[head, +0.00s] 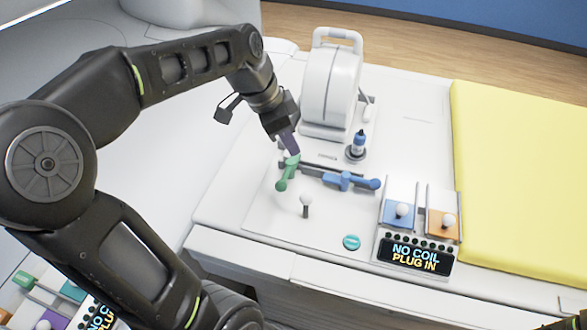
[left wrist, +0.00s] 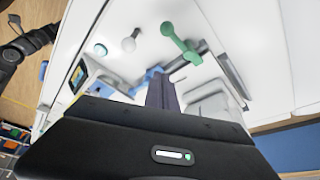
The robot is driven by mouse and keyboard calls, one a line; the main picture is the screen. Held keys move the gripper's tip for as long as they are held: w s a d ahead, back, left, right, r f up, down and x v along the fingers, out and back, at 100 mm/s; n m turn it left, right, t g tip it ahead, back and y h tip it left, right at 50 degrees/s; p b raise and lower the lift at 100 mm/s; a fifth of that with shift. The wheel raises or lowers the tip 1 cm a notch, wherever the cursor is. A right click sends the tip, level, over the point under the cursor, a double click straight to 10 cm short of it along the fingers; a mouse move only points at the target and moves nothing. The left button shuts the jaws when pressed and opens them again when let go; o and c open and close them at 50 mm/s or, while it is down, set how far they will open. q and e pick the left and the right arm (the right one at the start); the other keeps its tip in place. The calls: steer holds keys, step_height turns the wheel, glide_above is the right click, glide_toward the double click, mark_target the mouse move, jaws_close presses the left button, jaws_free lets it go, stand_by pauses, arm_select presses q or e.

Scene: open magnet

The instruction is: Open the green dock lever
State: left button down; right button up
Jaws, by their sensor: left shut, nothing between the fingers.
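The green dock lever (head: 287,173) is on the white panel, left of the blue lever, and it slants with its round knob toward the front. My left gripper (head: 292,152) is shut and empty, with its fingertips at the far end of the green lever. I cannot tell whether they touch it. In the left wrist view the green lever (left wrist: 181,43) shows beyond the shut fingers (left wrist: 162,92) of my left gripper. My right gripper does not show clearly in either view.
A blue lever (head: 347,181) lies right of the green one. A white-knobbed stick (head: 306,203) stands in front. A display (head: 414,254) reads "NO COIL PLUG IN". A yellow mat (head: 520,185) lies right.

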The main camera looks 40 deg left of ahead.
mark_target(288, 173)
arm_select(q)
steer(key=p+x, duration=0.1)
steer(key=x, duration=0.9)
steer(key=shift+f+p, duration=0.15)
steer(key=shift+p, duration=0.15)
steer(key=s+a, duration=0.1)
steer(key=s+a+p, duration=0.1)
steer(key=shift+s+f, duration=0.1)
steer(key=shift+s, duration=0.3)
steer(key=shift+s+a+f, duration=0.15)
steer(key=shift+a, duration=0.05)
steer(key=shift+s+a+m+b, duration=0.15)
steer(key=shift+m+b, duration=0.15)
steer(key=shift+b, duration=0.2)
